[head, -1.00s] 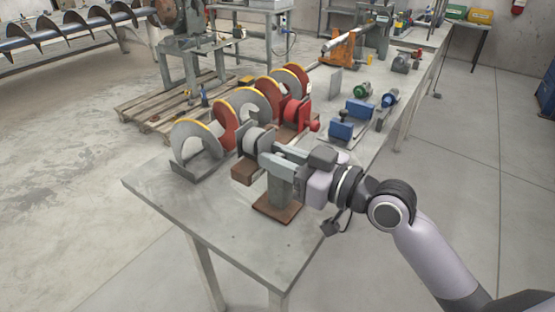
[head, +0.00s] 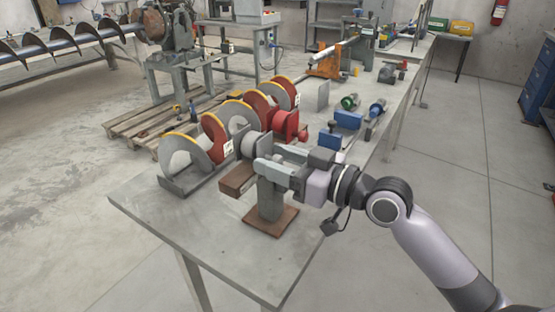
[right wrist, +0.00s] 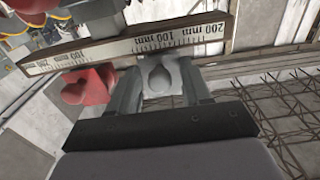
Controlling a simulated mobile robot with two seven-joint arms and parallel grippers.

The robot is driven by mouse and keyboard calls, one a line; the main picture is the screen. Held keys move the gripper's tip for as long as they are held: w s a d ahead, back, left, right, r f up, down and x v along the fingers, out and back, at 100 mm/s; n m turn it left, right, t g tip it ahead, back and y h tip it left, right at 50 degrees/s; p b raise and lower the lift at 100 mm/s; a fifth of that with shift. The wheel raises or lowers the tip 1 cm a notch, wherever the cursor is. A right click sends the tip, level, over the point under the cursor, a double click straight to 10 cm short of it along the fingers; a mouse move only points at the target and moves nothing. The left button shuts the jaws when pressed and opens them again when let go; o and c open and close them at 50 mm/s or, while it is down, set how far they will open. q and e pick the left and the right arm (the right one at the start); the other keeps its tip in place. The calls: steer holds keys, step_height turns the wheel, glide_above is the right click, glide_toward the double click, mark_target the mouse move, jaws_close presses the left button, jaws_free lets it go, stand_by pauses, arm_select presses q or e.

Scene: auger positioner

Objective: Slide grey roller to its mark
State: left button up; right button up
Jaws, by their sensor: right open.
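The grey roller (head: 254,146) sits at the near end of the auger stand, beside the red roller (head: 286,126). My right gripper (head: 276,164) reaches in from the right, next to the grey roller and above a grey post. In the right wrist view its two fingers (right wrist: 160,80) are apart, with a grey knob (right wrist: 158,78) between them; I cannot tell whether they touch it. A scale rail (right wrist: 150,42) with millimetre marks runs beyond the fingertips. I cannot make out the target mark. My left gripper is not in view.
Auger flights with yellow rims (head: 185,152) stand behind the rollers. The grey post stands on a brown base plate (head: 270,221). A red knob (right wrist: 88,86) is left of my fingers. Blue blocks (head: 348,120) lie farther back. The table's near left corner (head: 150,208) is clear.

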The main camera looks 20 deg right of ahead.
mark_target(281, 163)
steer(key=b+v, duration=0.1)
steer(key=v, duration=0.5)
steer(key=shift+f, duration=0.15)
steer(key=shift+s+d, duration=0.35)
steer(key=shift+s, duration=0.05)
step_height(281, 163, down, 14)
steer(key=s+d+m+h+p, duration=0.2)
steer(key=s+m+h+p, duration=0.15)
steer(key=h+p, duration=0.25)
steer(key=s+a+f+m+g+h+p, duration=0.1)
steer(key=s+a+f+g+h+p, duration=0.1)
steer(key=s+f, duration=0.9)
steer(key=shift+a+f+m+g+h+p, duration=0.35)
steer(key=shift+f+g+h+p, duration=0.1)
steer(key=shift+g+p, duration=0.4)
steer(key=shift+w+d, duration=0.1)
